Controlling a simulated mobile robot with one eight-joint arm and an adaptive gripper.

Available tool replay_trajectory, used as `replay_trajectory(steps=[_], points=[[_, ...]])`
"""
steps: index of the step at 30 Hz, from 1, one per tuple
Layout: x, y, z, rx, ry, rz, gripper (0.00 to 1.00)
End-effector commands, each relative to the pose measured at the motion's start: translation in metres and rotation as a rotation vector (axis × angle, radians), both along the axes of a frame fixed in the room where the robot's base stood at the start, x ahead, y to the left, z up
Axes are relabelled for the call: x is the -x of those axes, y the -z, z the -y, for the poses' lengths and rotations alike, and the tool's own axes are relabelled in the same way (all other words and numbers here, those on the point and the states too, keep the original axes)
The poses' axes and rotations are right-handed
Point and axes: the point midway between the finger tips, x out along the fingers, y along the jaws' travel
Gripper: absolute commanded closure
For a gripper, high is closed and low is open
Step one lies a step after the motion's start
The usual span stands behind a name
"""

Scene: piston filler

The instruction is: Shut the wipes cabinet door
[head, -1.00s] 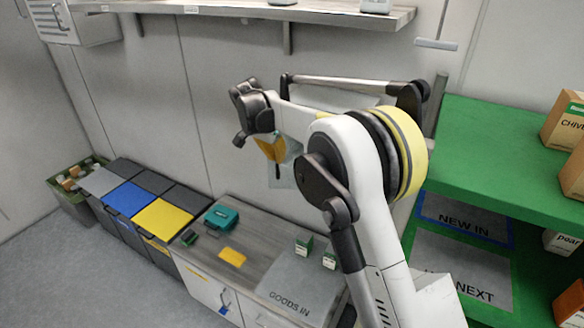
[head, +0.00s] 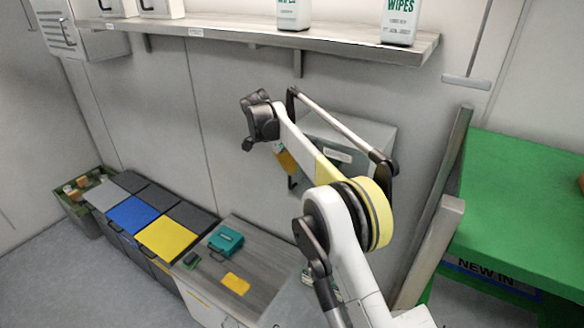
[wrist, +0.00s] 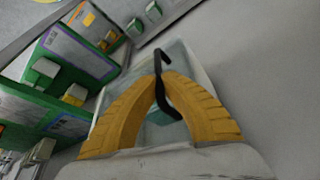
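The wipes cabinet appears to be the grey box (head: 376,134) on the back wall, partly hidden behind my arm in the head view. Its grey-green door (head: 297,184) seems to stand out from it, but how far is unclear. In the wrist view the pale-rimmed door (wrist: 192,72) fills the middle, with a black hooked handle (wrist: 161,60). My gripper (wrist: 160,78) has its yellow fingertips drawn together around this handle. In the head view my gripper (head: 286,160) is in front of the door, and the contact is too small to see.
A shelf (head: 230,28) with white wipes containers (head: 400,20) runs above. Below are a grey counter (head: 262,262) with a teal box (head: 226,240), and coloured bins (head: 168,236). A green rack (head: 520,200) and grey posts (head: 445,190) stand close on the right.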

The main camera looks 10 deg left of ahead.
Motion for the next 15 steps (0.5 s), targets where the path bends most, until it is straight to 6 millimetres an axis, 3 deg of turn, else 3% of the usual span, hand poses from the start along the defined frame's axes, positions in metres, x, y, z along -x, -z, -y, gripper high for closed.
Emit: replay_trajectory(steps=[8,9,11,15], points=[[-0.0037,-0.0021,0.0030,0.002,-0.001,0.010,1.00],[-0.0038,-0.0022,0.0030,0.002,-0.001,0.011,0.86],[-0.0037,-0.0022,0.0029,0.001,-0.001,0.010,0.68],[-0.0029,-0.0018,0.0023,0.001,0.000,0.008,0.68]])
